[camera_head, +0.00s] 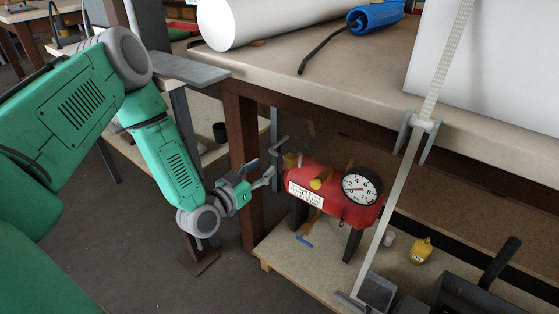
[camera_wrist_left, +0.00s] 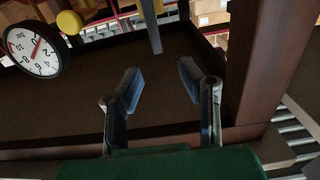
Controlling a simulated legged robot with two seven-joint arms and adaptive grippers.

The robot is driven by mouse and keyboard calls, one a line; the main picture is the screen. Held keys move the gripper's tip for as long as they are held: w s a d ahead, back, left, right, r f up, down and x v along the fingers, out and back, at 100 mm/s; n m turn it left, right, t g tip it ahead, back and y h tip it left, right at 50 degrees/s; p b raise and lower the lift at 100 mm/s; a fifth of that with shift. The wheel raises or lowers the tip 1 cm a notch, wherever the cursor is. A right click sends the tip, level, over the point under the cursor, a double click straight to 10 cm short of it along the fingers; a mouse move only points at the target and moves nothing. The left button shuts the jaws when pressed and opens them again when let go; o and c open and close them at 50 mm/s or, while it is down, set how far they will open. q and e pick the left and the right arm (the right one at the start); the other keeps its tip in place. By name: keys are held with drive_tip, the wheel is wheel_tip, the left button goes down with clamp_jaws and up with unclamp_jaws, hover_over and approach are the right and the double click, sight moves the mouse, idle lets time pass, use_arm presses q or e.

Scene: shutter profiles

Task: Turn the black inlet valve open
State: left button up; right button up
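A red tank (camera_head: 330,193) with a white label and a round pressure gauge (camera_head: 361,187) stands on the lower shelf. A dark grey lever-like part (camera_head: 280,146) shows by the brass fitting (camera_head: 291,160) at its left end; it may be the black inlet valve, but I cannot tell for sure. My left gripper (camera_head: 262,174) is just left of the tank's left end. In the left wrist view my gripper (camera_wrist_left: 160,80) is open, with nothing between its fingers. A grey bar (camera_wrist_left: 151,27) shows beyond them. My right gripper is not in view.
A brown table leg (camera_head: 243,150) stands close behind my left gripper. The workbench top (camera_head: 320,75) overhangs the shelf (camera_head: 285,245). A yellow bottle (camera_head: 420,250) stands right of the tank. A pale strip (camera_head: 408,165) crosses in front of the bench.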

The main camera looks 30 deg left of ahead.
sight(279, 156)
use_arm(q)
drive_tip(key=w, duration=0.2)
drive_tip(key=w+b, duration=0.1)
drive_tip(key=w, duration=0.1)
drive_tip(key=w+d, duration=0.1)
drive_tip(key=w, duration=0.1)
drive_tip(key=shift+w+b, duration=0.1)
drive_tip(key=shift+b, duration=0.3)
drive_tip(key=shift+w+a, duration=0.15)
drive_tip(key=shift+w, duration=0.45)
clamp_jaws()
